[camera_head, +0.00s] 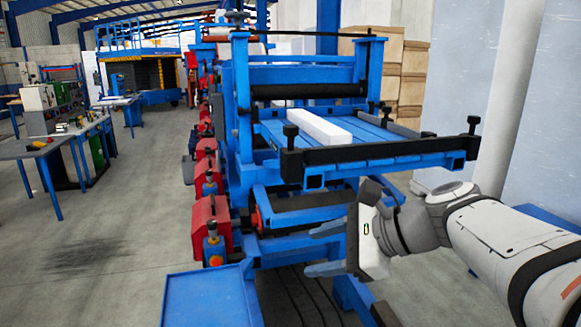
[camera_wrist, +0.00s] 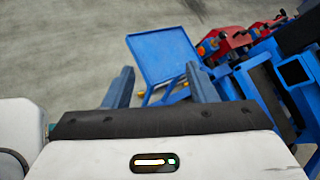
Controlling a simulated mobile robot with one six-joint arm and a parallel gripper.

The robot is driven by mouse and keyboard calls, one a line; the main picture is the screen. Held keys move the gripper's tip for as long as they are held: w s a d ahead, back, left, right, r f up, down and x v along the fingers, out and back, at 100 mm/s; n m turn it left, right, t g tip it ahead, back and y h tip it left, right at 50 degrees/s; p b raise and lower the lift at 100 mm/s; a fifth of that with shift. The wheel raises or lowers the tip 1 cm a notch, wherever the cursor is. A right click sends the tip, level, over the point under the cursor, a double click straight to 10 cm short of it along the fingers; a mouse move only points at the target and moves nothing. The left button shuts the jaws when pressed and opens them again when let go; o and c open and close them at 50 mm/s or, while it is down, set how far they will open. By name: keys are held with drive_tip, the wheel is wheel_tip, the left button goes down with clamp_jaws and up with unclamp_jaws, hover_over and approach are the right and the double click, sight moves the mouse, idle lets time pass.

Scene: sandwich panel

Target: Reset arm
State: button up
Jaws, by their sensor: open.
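My gripper (camera_head: 326,250) is at the lower right in the head view, in front of the blue machine (camera_head: 240,110) and below its top bed. Its two blue-grey fingers point left and are apart, with nothing between them. In the wrist view my gripper (camera_wrist: 162,88) also shows open and empty, with the fingers to either side of a blue tray. My arm reaches in from the right edge of the head view.
A white block (camera_head: 318,127) lies on the machine's blue bed, behind a black front bar (camera_head: 375,153). The blue tray (camera_head: 205,298) stands low at the front; it also shows in the wrist view (camera_wrist: 165,55). Workbenches (camera_head: 60,145) stand at left beyond clear floor.

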drive_tip(key=s+d+f+n+g+h, duration=0.1)
drive_tip(key=s+d+f+n+h, duration=0.3)
drive_tip(key=f+n, duration=0.4)
drive_tip(key=s+d+f+n+g+h, duration=0.1)
drive_tip(key=s+d+f+n+h, duration=0.4)
drive_tip(key=f+n, duration=0.3)
drive_tip(key=shift+s+d+f+n+h, duration=0.25)
drive_tip(key=shift+d+n+h, duration=0.15)
drive_tip(key=shift+n+h, duration=0.3)
drive_tip(key=shift+r, duration=0.1)
idle(2.1)
